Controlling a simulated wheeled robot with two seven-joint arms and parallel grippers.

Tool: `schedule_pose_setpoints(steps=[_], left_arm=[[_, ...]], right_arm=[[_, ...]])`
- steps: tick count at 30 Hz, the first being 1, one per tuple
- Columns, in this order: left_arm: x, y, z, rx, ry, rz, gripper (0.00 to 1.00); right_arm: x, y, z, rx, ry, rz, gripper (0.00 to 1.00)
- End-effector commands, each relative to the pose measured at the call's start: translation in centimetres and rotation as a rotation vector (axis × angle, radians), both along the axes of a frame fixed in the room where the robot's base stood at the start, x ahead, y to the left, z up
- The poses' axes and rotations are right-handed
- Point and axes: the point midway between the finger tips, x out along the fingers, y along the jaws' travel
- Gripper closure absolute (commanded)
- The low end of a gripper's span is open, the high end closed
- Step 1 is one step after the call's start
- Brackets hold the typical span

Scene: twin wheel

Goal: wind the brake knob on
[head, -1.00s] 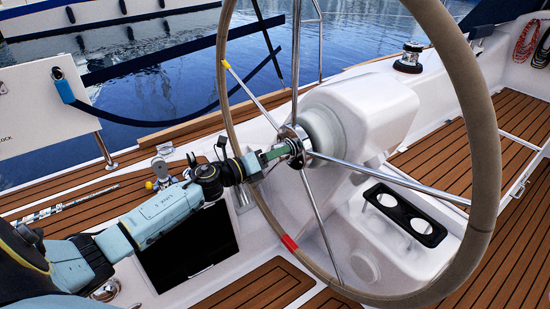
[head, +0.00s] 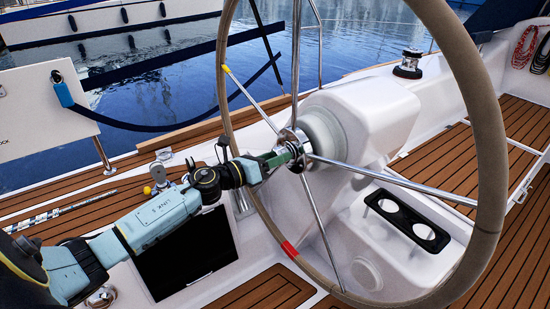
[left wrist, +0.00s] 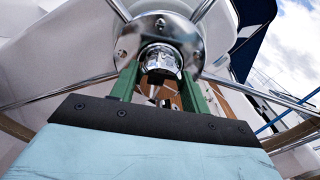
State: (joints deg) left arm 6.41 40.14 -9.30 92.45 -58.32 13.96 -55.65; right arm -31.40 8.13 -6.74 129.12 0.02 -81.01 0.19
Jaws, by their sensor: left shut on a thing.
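The brake knob (left wrist: 161,60) is a small chrome knob at the centre of the wheel's hub, between my green fingers in the left wrist view. The steering wheel (head: 487,130) has a tan rim with chrome spokes, a yellow mark at the upper left and a red mark at the lower left. Its round metal hub (head: 293,140) also shows in the left wrist view (left wrist: 128,42). My left gripper (head: 290,152) reaches through the rim to the hub and is shut on the knob. The knob is mostly hidden by the fingers in the head view. My right gripper is not in view.
The white pedestal (head: 365,110) stands behind the hub, with a black two-hole cup holder (head: 406,218) lower right. A dark panel (head: 185,255) lies below my left arm. A winch (head: 408,62) stands on the far coaming. Teak deck (head: 515,220) is clear at the right.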

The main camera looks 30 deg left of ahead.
Motion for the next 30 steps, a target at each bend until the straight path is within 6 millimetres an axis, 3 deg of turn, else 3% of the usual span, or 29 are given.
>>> schedule_pose_setpoints(steps=[3,4,9,20,30], left_arm=[[-0.1,-0.1,-0.2,0.000,0.003,-0.003,0.76],[-0.1,-0.1,-0.2,0.000,0.004,-0.002,0.52],[0.0,0.0,-0.1,-0.001,0.003,-0.001,0.32],[-0.4,0.1,-0.1,-0.002,0.002,0.000,0.32],[-5.0,2.0,-0.2,-0.001,0.006,0.000,0.32]], right_arm=[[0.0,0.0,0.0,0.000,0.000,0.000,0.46],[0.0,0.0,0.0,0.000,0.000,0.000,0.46],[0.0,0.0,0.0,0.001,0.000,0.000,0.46],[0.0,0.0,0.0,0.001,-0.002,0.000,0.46],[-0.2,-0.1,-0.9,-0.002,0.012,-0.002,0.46]])
